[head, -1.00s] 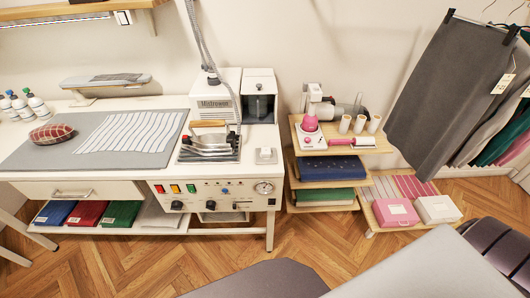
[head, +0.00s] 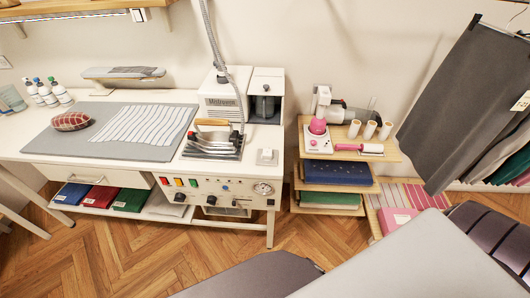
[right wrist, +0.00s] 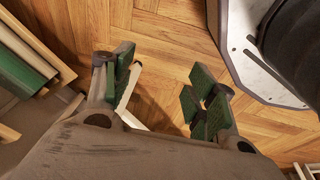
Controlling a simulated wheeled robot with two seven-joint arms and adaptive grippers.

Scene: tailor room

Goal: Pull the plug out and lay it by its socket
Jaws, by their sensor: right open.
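I cannot make out a plug for certain in either view. A small white plate with a raised block (head: 266,157) sits on the right end of the ironing table, in the head view; I cannot tell whether it is a socket or a switch. A pale wall fitting (head: 5,62) shows at the far left edge, too small to read. My right gripper (right wrist: 162,78) shows in the right wrist view, open and empty, with green pads, above the wood floor and away from the table top. My left gripper is not in view.
The white ironing table (head: 25,150) carries an iron (head: 213,138), a steam unit (head: 222,98) and a grey mat (head: 60,145). A wooden shelf unit (head: 385,152) stands to its right. Grey trousers (head: 450,100) hang at right. Floor in front of the table is clear.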

